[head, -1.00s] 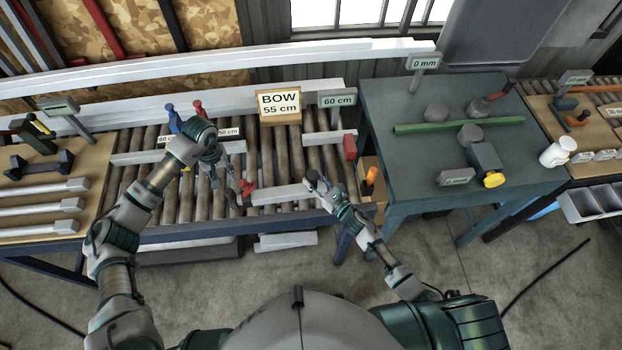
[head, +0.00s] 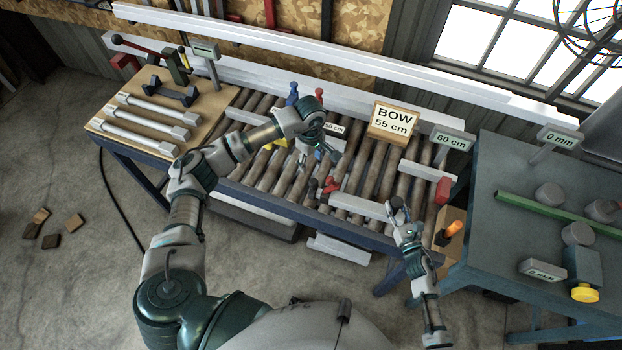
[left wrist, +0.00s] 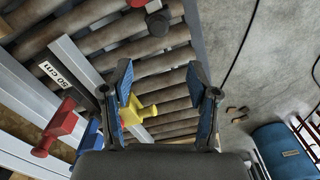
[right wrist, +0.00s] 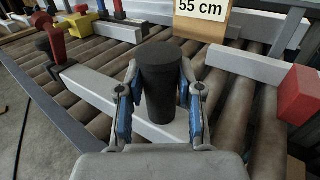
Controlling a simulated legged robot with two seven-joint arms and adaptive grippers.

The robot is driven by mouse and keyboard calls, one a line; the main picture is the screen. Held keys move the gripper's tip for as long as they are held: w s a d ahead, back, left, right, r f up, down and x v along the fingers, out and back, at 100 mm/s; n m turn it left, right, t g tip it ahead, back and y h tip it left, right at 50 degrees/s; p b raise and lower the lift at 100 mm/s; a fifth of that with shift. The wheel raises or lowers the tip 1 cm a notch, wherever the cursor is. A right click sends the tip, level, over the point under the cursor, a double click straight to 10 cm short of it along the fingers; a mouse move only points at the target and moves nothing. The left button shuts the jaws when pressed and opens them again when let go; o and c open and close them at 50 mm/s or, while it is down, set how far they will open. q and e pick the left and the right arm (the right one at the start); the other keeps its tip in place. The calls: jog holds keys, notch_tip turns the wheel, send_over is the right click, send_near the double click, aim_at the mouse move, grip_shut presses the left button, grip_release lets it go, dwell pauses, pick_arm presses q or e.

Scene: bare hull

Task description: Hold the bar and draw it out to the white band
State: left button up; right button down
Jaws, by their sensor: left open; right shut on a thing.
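My right gripper (head: 398,208) is shut on a dark upright cylinder (right wrist: 160,75), which stands at a pale grey bar (head: 360,206) on the rollers; the bar also shows in the right wrist view (right wrist: 90,88). A red piece with a dark knob (head: 328,187) sits at the bar's left end. My left gripper (head: 322,150) is open and empty above the rollers. In the left wrist view its spread fingers (left wrist: 160,90) show with a yellow clamp (left wrist: 138,110) beyond and between them. I cannot make out a white band for certain.
A sign reading BOW 55 cm (head: 393,122) and a 60 cm sign (head: 453,140) stand behind the rollers. A red block (head: 443,190) is right of my right gripper. A green table (head: 500,240) stands at right, a wooden board with pale bars (head: 150,120) at left.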

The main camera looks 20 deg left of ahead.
aim_at(313, 181)
pick_arm(q)
jog(key=f, duration=0.7)
jog(key=d+f, duration=0.1)
jog(key=f, duration=0.2)
jog(key=shift+f, duration=0.2)
jog(key=shift+a+f, duration=0.25)
jog(key=shift+f, duration=0.35)
jog(key=shift+d, duration=0.15)
grip_shut()
